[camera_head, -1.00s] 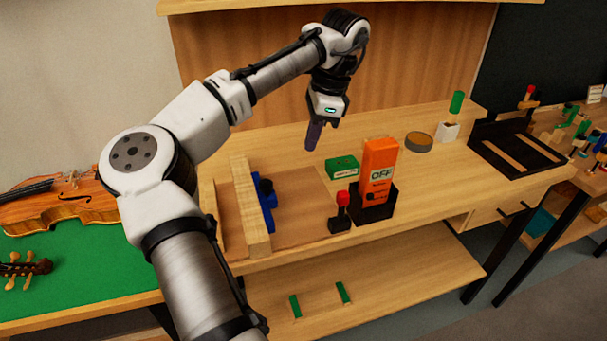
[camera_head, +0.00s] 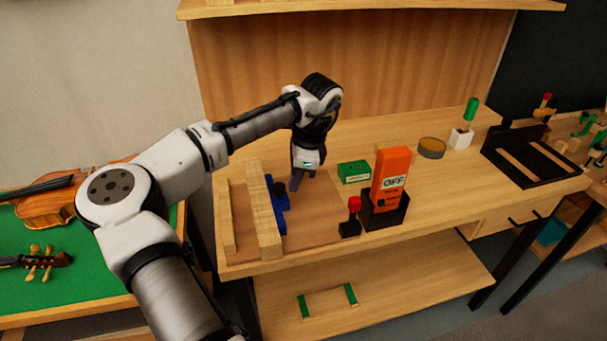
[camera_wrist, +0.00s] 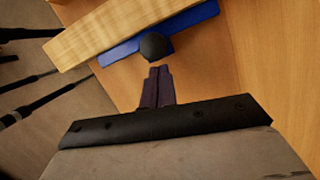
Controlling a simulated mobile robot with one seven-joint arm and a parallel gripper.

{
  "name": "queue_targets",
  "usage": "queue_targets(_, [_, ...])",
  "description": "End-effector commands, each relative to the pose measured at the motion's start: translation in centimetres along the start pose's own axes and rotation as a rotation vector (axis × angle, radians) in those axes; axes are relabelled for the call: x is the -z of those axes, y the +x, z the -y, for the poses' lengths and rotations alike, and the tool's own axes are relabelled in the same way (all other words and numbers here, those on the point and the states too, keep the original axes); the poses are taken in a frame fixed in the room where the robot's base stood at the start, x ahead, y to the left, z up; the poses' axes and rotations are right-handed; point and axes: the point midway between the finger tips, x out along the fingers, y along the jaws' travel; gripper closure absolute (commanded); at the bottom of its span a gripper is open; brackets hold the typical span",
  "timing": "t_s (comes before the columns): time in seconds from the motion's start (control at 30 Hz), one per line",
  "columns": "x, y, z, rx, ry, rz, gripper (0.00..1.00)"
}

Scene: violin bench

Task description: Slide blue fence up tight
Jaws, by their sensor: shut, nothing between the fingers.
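The blue fence (camera_head: 271,205) stands on a brown board on the bench, along the right side of a pale wood block (camera_head: 262,212). It has a dark round knob on its right side. In the wrist view the blue fence (camera_wrist: 189,20) lies against the wood block (camera_wrist: 110,30), with the knob (camera_wrist: 153,46) just ahead of the fingertips. My gripper (camera_head: 295,186) is shut and empty, pointing down just right of the fence. In the wrist view my gripper (camera_wrist: 158,72) has its fingers together, close to the knob. I cannot tell whether they touch it.
A green box (camera_head: 354,171), a red-topped black clamp or switch (camera_head: 352,218) and an orange "OFF" device (camera_head: 389,175) in a black holder stand right of the fence. A thin wood strip (camera_head: 227,217) is left of the block. A violin (camera_head: 60,203) lies far left.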

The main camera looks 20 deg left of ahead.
Motion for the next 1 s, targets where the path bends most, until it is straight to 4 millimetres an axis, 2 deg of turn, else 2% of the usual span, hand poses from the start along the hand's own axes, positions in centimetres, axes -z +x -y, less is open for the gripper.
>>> queue_targets(0.27, [-0.1,0.0,0.0,0.0,0.0,0.0,1.0])
queue_targets(0.6, [-4.3,1.0,-0.9,-0.002,-0.002,0.0,1.0])
queue_targets(1.0, [-4.2,1.0,-0.8,-0.001,0.0,0.001,1.0])
